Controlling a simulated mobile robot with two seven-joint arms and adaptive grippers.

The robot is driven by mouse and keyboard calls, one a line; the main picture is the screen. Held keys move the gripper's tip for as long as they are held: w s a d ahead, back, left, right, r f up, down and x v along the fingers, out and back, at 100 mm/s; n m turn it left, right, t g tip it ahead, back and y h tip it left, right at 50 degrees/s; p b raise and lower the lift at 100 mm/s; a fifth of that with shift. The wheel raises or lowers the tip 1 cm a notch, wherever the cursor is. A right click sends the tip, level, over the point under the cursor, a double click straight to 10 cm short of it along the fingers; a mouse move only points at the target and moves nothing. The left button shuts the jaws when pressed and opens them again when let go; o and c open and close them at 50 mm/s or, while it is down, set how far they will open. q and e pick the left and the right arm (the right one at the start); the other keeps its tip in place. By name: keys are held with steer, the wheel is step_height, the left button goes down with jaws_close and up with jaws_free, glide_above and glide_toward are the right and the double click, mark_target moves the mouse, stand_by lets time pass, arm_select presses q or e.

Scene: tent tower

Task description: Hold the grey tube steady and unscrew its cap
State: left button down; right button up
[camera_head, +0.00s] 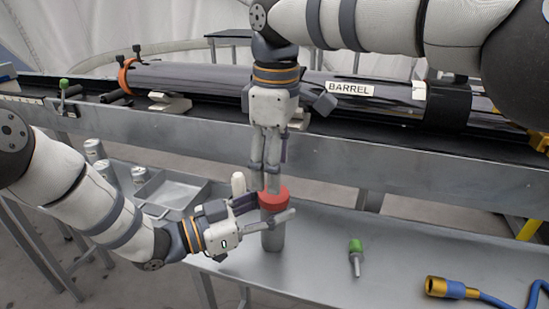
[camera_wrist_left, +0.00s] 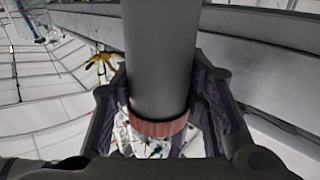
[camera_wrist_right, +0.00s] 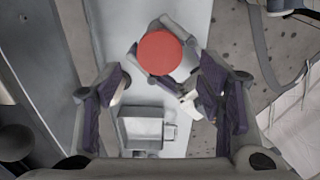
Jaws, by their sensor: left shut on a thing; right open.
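The grey tube (camera_head: 272,238) stands upright on the metal bench, its red cap (camera_head: 273,198) on top. My left gripper (camera_head: 268,208) is shut around the tube just below the cap. In the left wrist view the tube (camera_wrist_left: 160,55) runs between the fingers, with the red cap (camera_wrist_left: 158,128) showing as a band. My right gripper (camera_head: 265,182) points straight down over the cap, open and empty. In the right wrist view the round cap top (camera_wrist_right: 160,53) lies beyond and between its spread fingertips. Whether a fingertip touches the cap is hard to tell.
A grey open tray (camera_head: 172,192) and several small cans (camera_head: 94,150) stand left on the bench. A green-topped tool (camera_head: 355,255) and a blue hose with brass end (camera_head: 445,288) lie right. Behind runs a raised rail bearing a long tube labelled BARREL (camera_head: 350,89).

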step_height(320, 180, down, 5)
steer(key=shift+w+f, duration=0.1)
steer(key=c, duration=1.2)
steer(key=o, duration=1.3)
steer(key=shift+r, duration=2.3)
arm_select(q)
steer(key=c, duration=0.9)
jaws_free()
